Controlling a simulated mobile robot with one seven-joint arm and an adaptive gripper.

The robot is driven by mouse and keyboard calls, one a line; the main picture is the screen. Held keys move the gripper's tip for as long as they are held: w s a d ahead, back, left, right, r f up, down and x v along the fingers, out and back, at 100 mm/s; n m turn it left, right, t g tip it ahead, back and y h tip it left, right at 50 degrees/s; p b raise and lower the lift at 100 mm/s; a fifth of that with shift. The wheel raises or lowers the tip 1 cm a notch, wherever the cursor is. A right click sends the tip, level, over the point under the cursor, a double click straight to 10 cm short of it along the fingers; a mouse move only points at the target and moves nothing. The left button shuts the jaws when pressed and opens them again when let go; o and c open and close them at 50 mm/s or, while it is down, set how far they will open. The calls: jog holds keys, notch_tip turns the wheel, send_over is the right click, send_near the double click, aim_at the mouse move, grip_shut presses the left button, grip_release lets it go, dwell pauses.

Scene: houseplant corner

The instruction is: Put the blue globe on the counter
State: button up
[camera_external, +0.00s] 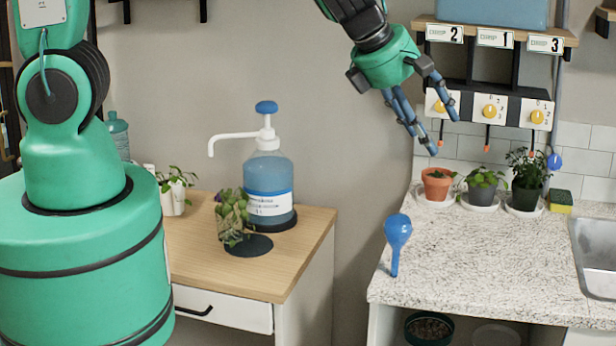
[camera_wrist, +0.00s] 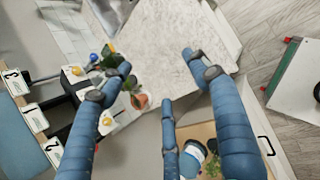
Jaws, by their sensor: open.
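A smaller blue ball (camera_external: 554,162) shows beside the dark green pot at the back. My gripper (camera_external: 443,135) is open and empty, high above the counter's back left part, apart from the globe. In the wrist view my gripper (camera_wrist: 156,62) has its fingers spread over the pale counter (camera_wrist: 165,30). I cannot make out the standing globe there; a finger may hide it.
Three potted plants, among them one in a terracotta pot (camera_external: 437,184), line the counter's back below the dispensers (camera_external: 490,108). A sink (camera_external: 597,255) is at right. A wooden cabinet (camera_external: 300,240) with a pump bottle (camera_external: 268,185) stands left, across a gap.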

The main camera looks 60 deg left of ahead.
jog(key=s+r+m+h, duration=0.2)
jog(key=s+r+m, duration=0.2)
jog(key=r+m, duration=0.4)
jog(key=s+r+m+h, duration=0.2)
jog(key=s+r+m, duration=0.3)
jog(key=r, duration=0.5)
jog(key=s+a+r+m+y, duration=0.2)
jog(key=s+a+r+m, duration=0.1)
jog(key=s+a+m, duration=0.4)
jog(key=s+a+r+m+g+y, duration=0.1)
jog(key=s+a+r+m+y, duration=0.1)
jog(key=s+a+m, duration=0.5)
jog(key=s+a+r, duration=0.1)
jog(key=s+a, duration=0.1)
jog(key=s, duration=0.3)
jog(key=shift+a+r+g+y, duration=0.15)
jog(key=shift+r+g+y, duration=0.1)
jog(key=shift+g+y, duration=0.05)
jog(key=shift+w, duration=0.1)
notch_tip(320, 180, down, 16)
jog(key=b, duration=1.5)
jog(key=shift+r+b, duration=0.2)
jog(key=shift+b, duration=0.1)
